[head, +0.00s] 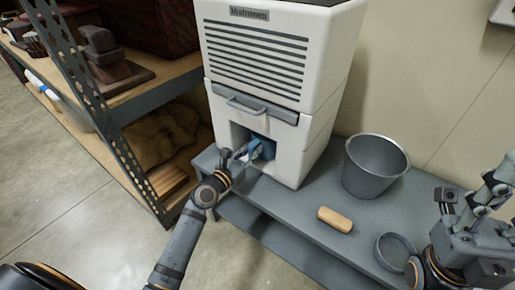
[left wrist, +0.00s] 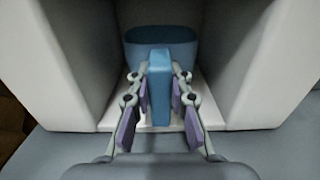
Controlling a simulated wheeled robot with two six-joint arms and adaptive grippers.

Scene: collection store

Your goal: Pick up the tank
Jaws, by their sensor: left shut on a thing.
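The tank is a blue container (left wrist: 182,50) inside the front recess of a white machine (head: 278,60). In the left wrist view a blue upright handle (left wrist: 160,88) stands at its front. My left gripper (left wrist: 160,80) is shut on this handle, with one finger on each side. In the head view the left gripper (head: 246,156) reaches into the recess, and the blue tank (head: 265,148) shows only in part behind it. The tank's base is hidden by its handle and my gripper. My right gripper (head: 492,190) is at the right edge, away from the machine; its jaw state is unclear.
The machine stands on a grey bench (head: 300,228). A grey bucket (head: 374,166), a tan block (head: 335,219) and a round grey dish (head: 395,251) are on the bench to its right. A metal shelf (head: 150,95) with dark objects stands at left. Recess walls flank the tank closely.

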